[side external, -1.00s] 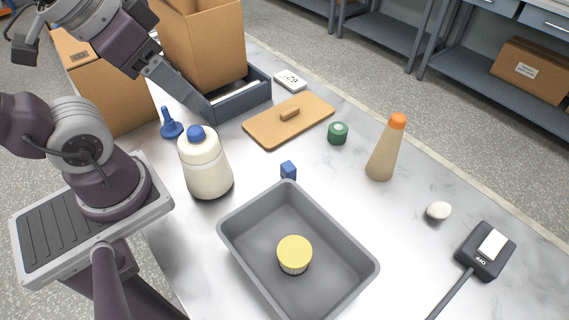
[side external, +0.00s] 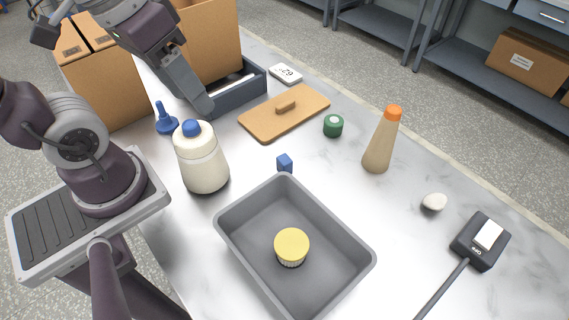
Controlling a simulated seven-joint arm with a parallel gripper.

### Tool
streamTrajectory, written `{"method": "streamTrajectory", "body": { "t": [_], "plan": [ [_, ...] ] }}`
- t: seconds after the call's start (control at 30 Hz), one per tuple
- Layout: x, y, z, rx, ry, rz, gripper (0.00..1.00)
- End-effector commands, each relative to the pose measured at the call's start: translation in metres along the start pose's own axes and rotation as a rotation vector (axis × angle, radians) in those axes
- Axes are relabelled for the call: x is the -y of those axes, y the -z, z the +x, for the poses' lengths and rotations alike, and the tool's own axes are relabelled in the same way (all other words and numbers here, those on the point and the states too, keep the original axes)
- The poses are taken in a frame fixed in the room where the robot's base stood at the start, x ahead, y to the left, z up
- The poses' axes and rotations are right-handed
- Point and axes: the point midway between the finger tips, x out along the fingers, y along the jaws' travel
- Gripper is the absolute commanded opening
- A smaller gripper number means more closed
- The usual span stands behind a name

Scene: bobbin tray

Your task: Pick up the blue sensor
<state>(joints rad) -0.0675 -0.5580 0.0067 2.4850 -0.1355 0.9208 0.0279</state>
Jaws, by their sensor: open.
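A small blue block (side external: 285,162), which looks like the blue sensor, stands on the table just behind the far corner of the grey bin (side external: 225,222). Another blue item, a peg-like piece with a wide base (side external: 166,121), stands at the left table edge behind the white bottle. My gripper (side external: 206,108) points down at upper left, in front of the dark tray and above and behind the white bottle. It is well apart from the blue block. Its jaws are seen edge-on, and nothing shows between them.
The white bottle (side external: 203,165) with a blue cap stands between my gripper and the bin. A yellow-topped jar (side external: 291,245) is in the bin. A wooden board (side external: 262,118), dark tray (side external: 250,86), green roll (side external: 333,126) and orange-capped bottle (side external: 380,145) stand around.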

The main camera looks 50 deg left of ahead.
Motion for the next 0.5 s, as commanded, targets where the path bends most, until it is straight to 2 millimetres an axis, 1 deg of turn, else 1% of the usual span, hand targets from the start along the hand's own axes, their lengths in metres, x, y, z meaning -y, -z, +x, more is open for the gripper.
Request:
{"method": "streamTrajectory", "body": {
  "t": [0.03, 0.13, 0.17, 0.2, 0.27, 0.3, 0.37, 0.4, 0.47, 0.5],
  "plan": [
    [-0.004, 0.004, 0.015, 0.115, -0.04, -0.089, 0.52],
    [-0.015, 0.017, 0.044, 0.342, -0.156, -0.321, 0.52],
    [-0.017, 0.023, 0.054, 0.405, -0.192, -0.399, 0.52],
    [-0.018, 0.031, 0.067, 0.485, -0.242, -0.507, 0.52],
    [-0.017, 0.043, 0.09, 0.599, -0.317, -0.68, 0.52],
    [-0.014, 0.052, 0.107, 0.666, -0.366, -0.803, 0.52],
    [-0.006, 0.063, 0.134, 0.756, -0.437, -0.99, 0.52],
    [0.001, 0.069, 0.153, 0.805, -0.478, -1.112, 0.52],
    [0.013, 0.074, 0.181, 0.863, -0.531, -1.28, 0.52],
    [0.021, 0.076, 0.198, 0.891, -0.558, -1.378, 0.52]
  ]
}}
